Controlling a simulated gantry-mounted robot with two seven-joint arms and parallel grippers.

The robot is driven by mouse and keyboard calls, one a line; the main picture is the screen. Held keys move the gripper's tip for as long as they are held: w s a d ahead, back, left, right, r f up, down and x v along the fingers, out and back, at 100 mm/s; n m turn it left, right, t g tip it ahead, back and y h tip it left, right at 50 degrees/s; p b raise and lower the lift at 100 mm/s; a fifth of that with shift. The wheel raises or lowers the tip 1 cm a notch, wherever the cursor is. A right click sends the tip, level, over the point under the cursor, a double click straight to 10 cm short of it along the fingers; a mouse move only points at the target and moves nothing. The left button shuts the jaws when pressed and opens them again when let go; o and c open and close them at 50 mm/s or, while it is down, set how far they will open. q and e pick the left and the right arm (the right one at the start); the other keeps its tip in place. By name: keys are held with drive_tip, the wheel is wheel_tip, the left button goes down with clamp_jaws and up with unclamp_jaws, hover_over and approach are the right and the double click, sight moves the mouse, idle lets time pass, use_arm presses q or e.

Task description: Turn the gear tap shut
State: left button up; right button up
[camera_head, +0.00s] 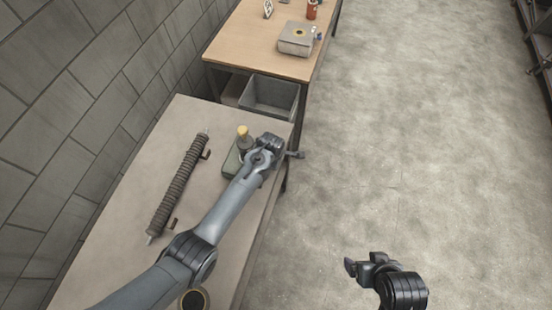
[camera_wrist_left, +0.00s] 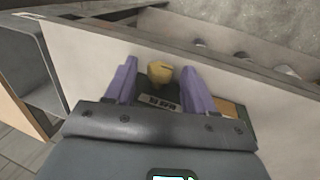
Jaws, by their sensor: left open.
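The gear tap has a yellow knob (camera_head: 243,131) on a dark body, standing on a green-grey base (camera_head: 231,163) near the table's right side. In the left wrist view the yellow knob (camera_wrist_left: 160,75) shows between my left gripper's purple fingers (camera_wrist_left: 159,64). In the head view my left gripper (camera_head: 265,152) covers part of the tap and base. My right gripper (camera_head: 364,264) is over bare floor, far from the tap; its finger opening is unclear.
A long ribbed tube (camera_head: 178,188) lies on the grey table (camera_head: 110,240), left of the tap. A grey bin (camera_head: 270,96) stands behind the table's far edge. A wooden table (camera_head: 250,50) beyond carries a box (camera_head: 297,39) and small items.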

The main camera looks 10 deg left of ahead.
use_arm(q)
clamp_jaws()
drive_tip(key=shift+w+g, duration=0.1)
drive_tip(key=shift+g, duration=0.2)
drive_tip(key=shift+w+d+g+b, duration=0.1)
drive_tip(key=shift+w+g+b, duration=0.05)
drive_tip(key=shift+g+b, duration=0.4)
drive_tip(key=g+b, duration=0.1)
drive_tip(key=b, duration=0.3)
drive_tip(key=g+b, duration=0.2)
drive_tip(key=b, duration=0.3)
drive_tip(key=g+y+b, duration=0.1)
drive_tip(key=g+b, duration=0.1)
drive_tip(key=b, duration=0.3)
drive_tip(key=shift+w+f, duration=0.25)
drive_tip(key=shift+w, duration=0.15)
drive_tip(key=shift+r+b, duration=0.2)
drive_tip(key=shift+b, duration=0.55)
drive_tip(key=shift+g, duration=0.25)
unclamp_jaws()
drive_tip(key=shift+r, duration=0.15)
